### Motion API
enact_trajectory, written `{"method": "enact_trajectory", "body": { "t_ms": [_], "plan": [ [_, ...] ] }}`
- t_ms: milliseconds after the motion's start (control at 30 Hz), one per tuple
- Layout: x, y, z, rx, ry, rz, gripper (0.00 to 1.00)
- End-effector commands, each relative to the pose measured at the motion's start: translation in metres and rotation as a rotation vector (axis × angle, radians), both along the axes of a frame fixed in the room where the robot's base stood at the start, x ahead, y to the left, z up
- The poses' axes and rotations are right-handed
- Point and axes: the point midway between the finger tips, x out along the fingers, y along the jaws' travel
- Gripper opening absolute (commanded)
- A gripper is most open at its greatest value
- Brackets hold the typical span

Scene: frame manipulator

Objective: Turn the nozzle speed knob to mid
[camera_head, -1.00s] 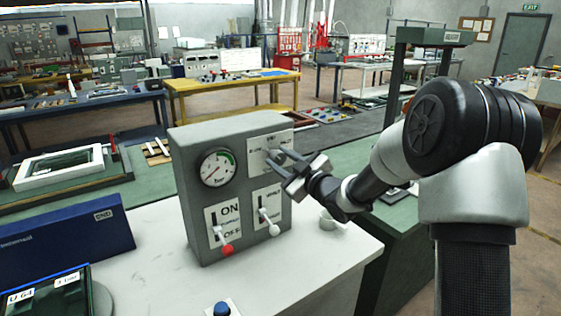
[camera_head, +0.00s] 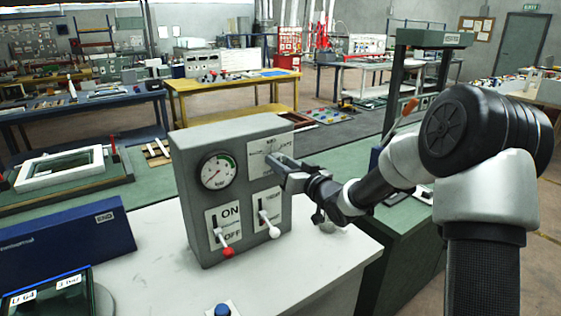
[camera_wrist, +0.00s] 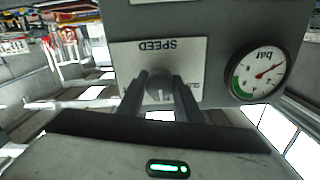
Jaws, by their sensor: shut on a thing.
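The grey control box (camera_head: 185,165) stands on the white table. Its SPEED label plate (camera_head: 257,146) is at the upper right of its front face. The nozzle speed knob (camera_wrist: 158,88) is a small grey knob below the SPEED text, which is upside down in the wrist view. My gripper (camera_head: 274,160) is at this plate and shut on the knob, one finger on each side of it. In the head view the fingers hide the knob. The knob's pointer and exact setting cannot be read.
A pressure gauge (camera_head: 218,171) is left of the plate. A red-tipped ON/OFF lever (camera_head: 227,250) and a white-tipped lever (camera_head: 272,230) are below. A blue box (camera_head: 65,240) lies at the left, and a blue button (camera_head: 222,309) is at the front.

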Motion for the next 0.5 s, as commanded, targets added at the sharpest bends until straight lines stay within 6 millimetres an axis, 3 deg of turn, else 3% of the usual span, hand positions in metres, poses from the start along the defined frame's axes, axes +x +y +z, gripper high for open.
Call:
{"method": "enact_trajectory", "body": {
  "t_ms": [500],
  "plan": [
    [-0.0004, -0.0002, -0.0012, 0.039, 0.028, 0.000, 0.09]
  ]
}}
